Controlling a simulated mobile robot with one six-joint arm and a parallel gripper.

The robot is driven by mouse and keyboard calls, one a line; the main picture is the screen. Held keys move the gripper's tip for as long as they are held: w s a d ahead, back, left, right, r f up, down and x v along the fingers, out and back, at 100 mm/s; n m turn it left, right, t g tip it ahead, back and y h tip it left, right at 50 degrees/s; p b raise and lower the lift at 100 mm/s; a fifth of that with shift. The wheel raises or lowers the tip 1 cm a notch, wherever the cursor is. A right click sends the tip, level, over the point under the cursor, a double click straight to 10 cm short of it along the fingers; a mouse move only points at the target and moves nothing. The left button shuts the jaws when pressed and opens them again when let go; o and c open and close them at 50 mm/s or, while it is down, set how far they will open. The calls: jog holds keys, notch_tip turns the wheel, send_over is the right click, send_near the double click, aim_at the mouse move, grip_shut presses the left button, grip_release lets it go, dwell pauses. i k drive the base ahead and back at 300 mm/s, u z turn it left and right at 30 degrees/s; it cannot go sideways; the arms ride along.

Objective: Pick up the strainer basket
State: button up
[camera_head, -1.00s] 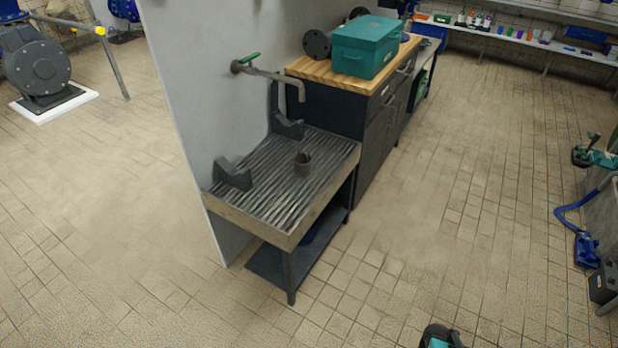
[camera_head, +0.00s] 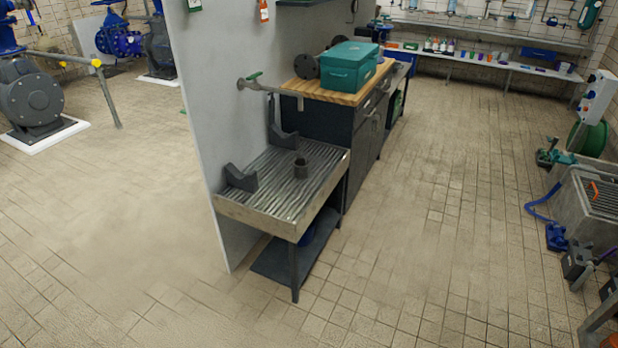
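A small dark grey cylinder (camera_head: 301,169), which looks like the strainer basket, stands upright on the ribbed metal top of a drain table (camera_head: 262,215). It is on the table's right half, apart from the two dark grey cradle-shaped supports. One support (camera_head: 240,179) is at the table's left edge and the other (camera_head: 281,136) is at its back. The cylinder is too small to show mesh or a handle. My gripper is not in view.
A grey partition wall (camera_head: 215,130) runs behind the table. A tap (camera_head: 262,87) reaches over its back. A wood-topped cabinet (camera_head: 325,94) with a teal box (camera_head: 347,66) adjoins it. Open tiled floor (camera_head: 420,260) lies in front and right. A blue hose (camera_head: 545,208) lies far right.

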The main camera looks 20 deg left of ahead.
aim_at(300, 165)
jog(key=z, duration=0.55)
jog(key=k, duration=0.25)
jog(key=u, duration=2.7)
jog(key=i, duration=1)
jog(key=u, duration=0.05)
jog(key=k, duration=0.25)
jog(key=u, duration=0.05)
